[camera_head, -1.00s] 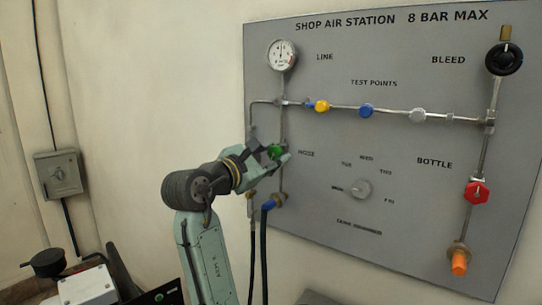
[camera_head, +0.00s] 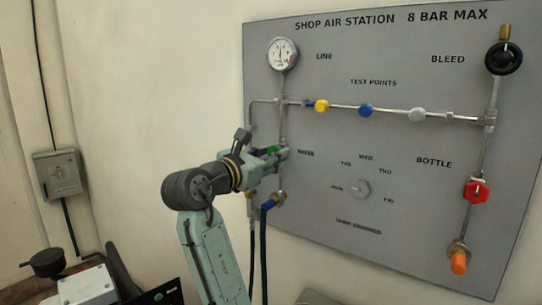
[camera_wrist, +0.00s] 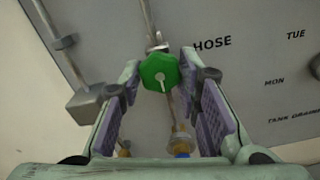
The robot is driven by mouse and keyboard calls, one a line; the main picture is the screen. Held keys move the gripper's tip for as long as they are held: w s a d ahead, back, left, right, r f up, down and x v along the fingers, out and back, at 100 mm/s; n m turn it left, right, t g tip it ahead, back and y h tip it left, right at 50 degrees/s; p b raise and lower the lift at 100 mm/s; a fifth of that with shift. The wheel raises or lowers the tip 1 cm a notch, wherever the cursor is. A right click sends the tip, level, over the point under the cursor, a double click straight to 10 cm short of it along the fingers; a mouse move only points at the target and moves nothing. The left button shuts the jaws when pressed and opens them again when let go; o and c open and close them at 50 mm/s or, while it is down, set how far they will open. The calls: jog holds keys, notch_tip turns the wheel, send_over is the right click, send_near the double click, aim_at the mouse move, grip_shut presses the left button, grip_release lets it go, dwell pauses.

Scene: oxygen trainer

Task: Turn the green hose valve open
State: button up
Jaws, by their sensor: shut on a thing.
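The green hose valve (camera_wrist: 159,72) is a faceted knob with a white mark, on a vertical pipe left of the word HOSE. In the wrist view the mark runs from the knob's middle toward the picture's bottom. My gripper (camera_wrist: 161,79) is shut on the knob, with one finger on each side of it. In the head view the valve (camera_head: 272,151) is partly hidden by my gripper (camera_head: 277,153), which reaches it from the left.
The grey panel (camera_head: 330,215) carries a gauge (camera_head: 282,54), a black bleed knob (camera_head: 504,58), a red bottle valve (camera_head: 477,191), a grey dial (camera_head: 360,188) and coloured test points. A blue hose fitting (camera_head: 268,205) sits below my gripper. A pipe runs left of it.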

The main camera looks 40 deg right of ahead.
jog(key=o, duration=1.1)
jog(key=shift+o, duration=0.2)
jog(key=v, duration=1.2)
